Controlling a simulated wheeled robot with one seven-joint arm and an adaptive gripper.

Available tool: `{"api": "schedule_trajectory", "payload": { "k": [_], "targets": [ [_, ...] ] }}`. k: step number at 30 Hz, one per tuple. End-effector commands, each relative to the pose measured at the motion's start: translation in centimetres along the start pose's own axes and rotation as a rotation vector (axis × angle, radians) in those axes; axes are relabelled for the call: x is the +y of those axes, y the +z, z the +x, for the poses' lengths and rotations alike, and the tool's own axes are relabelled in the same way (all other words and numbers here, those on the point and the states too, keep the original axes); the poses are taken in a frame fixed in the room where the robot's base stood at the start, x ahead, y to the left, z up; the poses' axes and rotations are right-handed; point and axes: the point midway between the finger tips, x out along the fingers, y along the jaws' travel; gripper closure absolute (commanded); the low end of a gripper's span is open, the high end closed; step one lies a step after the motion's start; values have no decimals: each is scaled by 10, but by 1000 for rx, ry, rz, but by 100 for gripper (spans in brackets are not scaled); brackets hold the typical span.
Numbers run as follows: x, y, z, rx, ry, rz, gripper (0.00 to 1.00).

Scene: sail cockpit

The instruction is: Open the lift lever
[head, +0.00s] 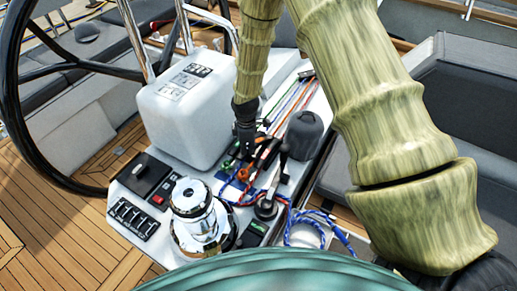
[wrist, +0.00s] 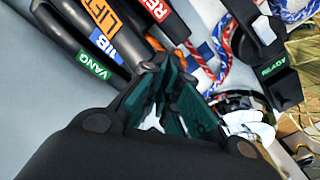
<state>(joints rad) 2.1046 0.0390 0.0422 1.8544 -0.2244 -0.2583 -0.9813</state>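The lift lever (wrist: 97,14) is a dark lever with an orange "LIFT" label, at the top of the wrist view. It is in a row between the jib lever (wrist: 104,46), with a blue label, and a red-labelled lever (wrist: 158,8). The vang lever (wrist: 92,66) has a green label. My gripper (wrist: 166,66) points toward the row, with its fingertips just below and right of the labelled levers. The fingertips look close together with nothing visible held. In the head view my gripper (head: 244,152) is down at the console's lever cluster, partly hiding it.
A chrome winch (head: 195,210) stands on the console, with a black upright handle (head: 281,165) to its right. Red and blue ropes (wrist: 205,70) lie beside the levers. A white instrument box (head: 185,110) and a steering wheel (head: 12,110) are at the left.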

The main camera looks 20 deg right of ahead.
Motion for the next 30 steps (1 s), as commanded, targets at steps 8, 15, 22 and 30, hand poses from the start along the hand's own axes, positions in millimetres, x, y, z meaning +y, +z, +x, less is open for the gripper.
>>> {"api": "schedule_trajectory", "payload": {
  "k": [8,15,22,30],
  "targets": [
    [6,-2,-2,5,10,-1,100],
    [12,2,-12,6,11,0,100],
    [17,5,-16,5,11,0,100],
    [17,5,-16,5,11,0,100]
  ]
}}
